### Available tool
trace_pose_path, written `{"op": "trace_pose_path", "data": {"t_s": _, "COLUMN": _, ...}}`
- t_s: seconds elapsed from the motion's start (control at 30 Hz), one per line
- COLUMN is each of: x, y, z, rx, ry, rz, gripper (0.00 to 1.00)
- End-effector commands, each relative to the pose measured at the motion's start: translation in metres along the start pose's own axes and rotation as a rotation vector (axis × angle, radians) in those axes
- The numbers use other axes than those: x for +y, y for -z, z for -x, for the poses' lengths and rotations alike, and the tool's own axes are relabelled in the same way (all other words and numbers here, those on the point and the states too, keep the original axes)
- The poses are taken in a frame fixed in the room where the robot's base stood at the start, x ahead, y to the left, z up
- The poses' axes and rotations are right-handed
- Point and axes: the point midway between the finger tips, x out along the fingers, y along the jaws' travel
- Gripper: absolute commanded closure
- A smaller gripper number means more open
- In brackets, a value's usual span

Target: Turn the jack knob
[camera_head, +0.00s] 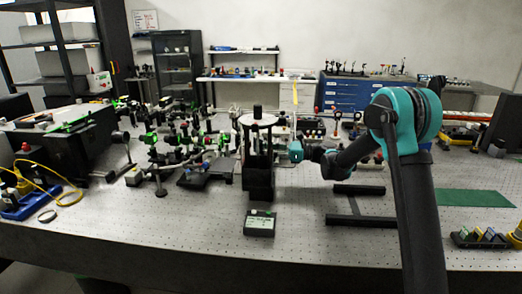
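A tall black stand (258,182) with a round pale top plate (258,119) and a dark cylinder on it stands near the middle of the perforated bench. It may be the jack; no knob can be made out clearly on it. My teal and black arm reaches in from the right. Its teal end, with my gripper (296,151), is close to the right side of the stand, at about the height of its upper half. I cannot tell whether it touches the stand. The fingers are too small to read as open or shut.
A small dark box (260,224) sits in front of the stand. A black H-shaped frame (360,205) lies right of it, under my arm. Crowded optics (185,137) fill the left. A green mat (474,198) lies right. The bench's front strip is mostly clear.

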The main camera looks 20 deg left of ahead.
Motion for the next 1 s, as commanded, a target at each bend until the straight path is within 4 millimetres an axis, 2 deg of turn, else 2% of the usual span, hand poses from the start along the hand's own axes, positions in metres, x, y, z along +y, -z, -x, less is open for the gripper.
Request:
{"op": "trace_pose_path", "data": {"t_s": 0.17, "x": 0.000, "y": 0.000, "z": -0.014, "rx": 0.000, "ry": -0.001, "rz": 0.000, "gripper": 0.57}}
{"op": "trace_pose_path", "data": {"t_s": 0.47, "x": 0.000, "y": 0.000, "z": -0.016, "rx": 0.000, "ry": 0.000, "rz": 0.000, "gripper": 0.57}}
{"op": "trace_pose_path", "data": {"t_s": 0.83, "x": 0.000, "y": 0.000, "z": -0.015, "rx": 0.000, "ry": 0.000, "rz": 0.000, "gripper": 1.00}}
{"op": "trace_pose_path", "data": {"t_s": 1.0, "x": 0.000, "y": 0.000, "z": -0.015, "rx": 0.000, "ry": 0.007, "rz": 0.000, "gripper": 1.00}}
